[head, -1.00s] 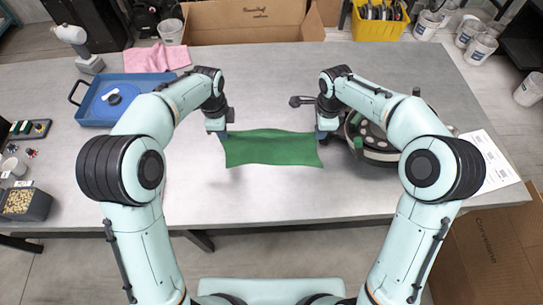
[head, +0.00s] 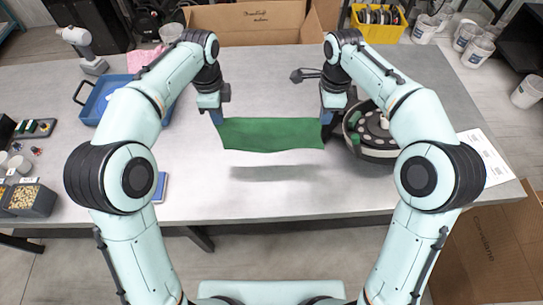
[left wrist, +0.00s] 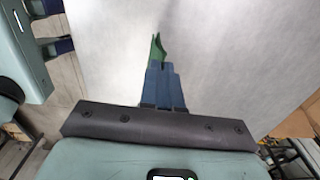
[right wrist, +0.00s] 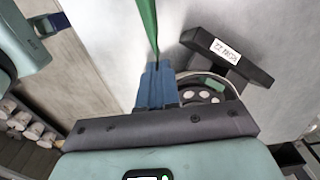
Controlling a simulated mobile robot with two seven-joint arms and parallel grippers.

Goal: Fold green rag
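The green rag (head: 272,135) hangs stretched between my two grippers above the table, with its shadow on the tabletop below it. My left gripper (head: 217,117) is shut on the rag's left end; in the left wrist view its blue fingers (left wrist: 162,85) are together with a bit of green rag (left wrist: 157,48) at their tips. My right gripper (head: 327,116) is shut on the right end; in the right wrist view the rag (right wrist: 148,25) runs out from its closed blue fingers (right wrist: 156,85).
The grey table (head: 270,195) is clear below and in front of the rag. A round seed meter (head: 372,140) stands close right of my right gripper. A blue tray (head: 93,103) lies at left, partly behind my left arm. A cardboard box (head: 250,22) stands behind the table.

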